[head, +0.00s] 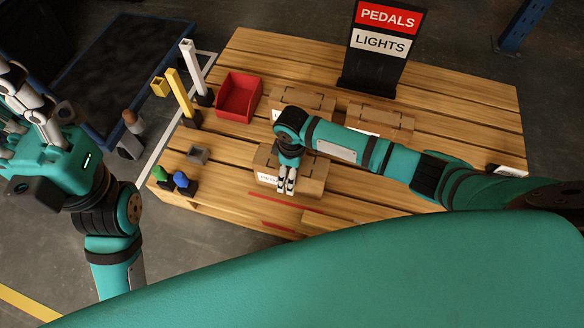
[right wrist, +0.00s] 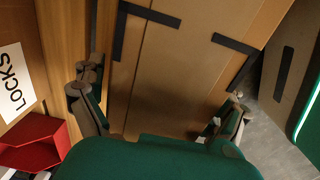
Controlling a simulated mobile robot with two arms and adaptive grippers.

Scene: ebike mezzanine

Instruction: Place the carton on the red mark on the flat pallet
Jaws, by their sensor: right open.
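A brown carton (head: 310,187) with a white label starting "PEDA" sits on the wooden flat pallet (head: 440,95). Red lines of a mark (head: 272,226) show on the boards in front of it; its full outline is hidden. My right gripper (head: 287,188) points down at this carton, fingers at its front top. In the right wrist view, the open fingers stand either side of a brown carton face (right wrist: 165,75) with black corner marks; I cannot tell if they touch it. My left gripper (head: 18,105) is raised at the left, away from the pallet, its fingertips unclear.
Two more cartons, one at the back (head: 300,97) and one at right (head: 385,120), stand behind. A red bin (head: 238,97), a PEDALS/LIGHTS sign (head: 380,45), yellow and white posts (head: 181,95), a grey block (head: 198,154) and small coloured pieces (head: 183,181) share the pallet.

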